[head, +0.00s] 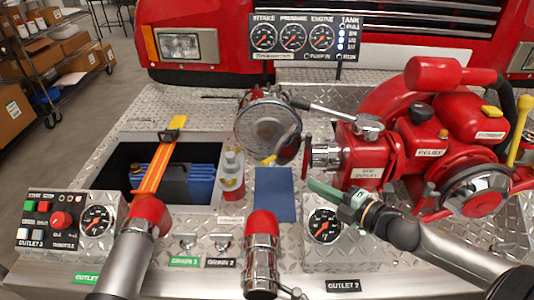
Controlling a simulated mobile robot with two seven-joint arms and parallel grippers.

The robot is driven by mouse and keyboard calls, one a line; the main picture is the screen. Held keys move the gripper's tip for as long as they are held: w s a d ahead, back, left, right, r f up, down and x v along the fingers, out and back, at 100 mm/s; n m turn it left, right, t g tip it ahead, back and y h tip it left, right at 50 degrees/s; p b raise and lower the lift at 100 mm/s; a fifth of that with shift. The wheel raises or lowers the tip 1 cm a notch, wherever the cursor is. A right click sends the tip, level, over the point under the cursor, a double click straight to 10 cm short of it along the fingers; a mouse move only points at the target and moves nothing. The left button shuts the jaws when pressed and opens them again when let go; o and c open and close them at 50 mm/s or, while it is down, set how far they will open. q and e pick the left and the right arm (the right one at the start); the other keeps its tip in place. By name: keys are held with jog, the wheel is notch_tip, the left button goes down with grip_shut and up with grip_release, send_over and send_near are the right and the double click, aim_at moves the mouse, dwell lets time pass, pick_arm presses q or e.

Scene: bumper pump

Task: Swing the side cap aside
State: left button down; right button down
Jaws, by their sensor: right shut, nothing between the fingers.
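The red pump (390,145) stands at the right with a label that seems to read side outlet. A short steel outlet (326,153) sticks out of its left side. A thin dark red cap (307,153) stands edge-on at the end of this outlet; I cannot tell whether it is seated or slightly apart. My right gripper (318,188) comes in from the lower right, its greenish fingers shut and empty. In the picture its tips are just below the cap and outlet; no contact is visible. My left gripper is not in view.
A round steel fitting (268,130) with a lever (335,112) is left of the outlet. A blue mat (275,194), a bottle (232,175) and an open bin (117,172) lie further left.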

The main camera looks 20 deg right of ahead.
aim_at(288, 151)
jog(key=shift+w, duration=0.3)
jog(key=shift+w+a, duration=0.1)
jog(key=shift+w, duration=0.05)
jog(key=shift+w+a, duration=0.1)
jog(key=shift+w, duration=0.15)
pick_arm(q)
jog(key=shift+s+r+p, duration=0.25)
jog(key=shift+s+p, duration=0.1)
jog(key=shift+p, duration=0.1)
pick_arm(e)
jog(key=x, duration=1.2)
jog(key=shift+w+f, duration=0.2)
jog(key=shift+w, duration=0.05)
jog(key=shift+a, duration=0.15)
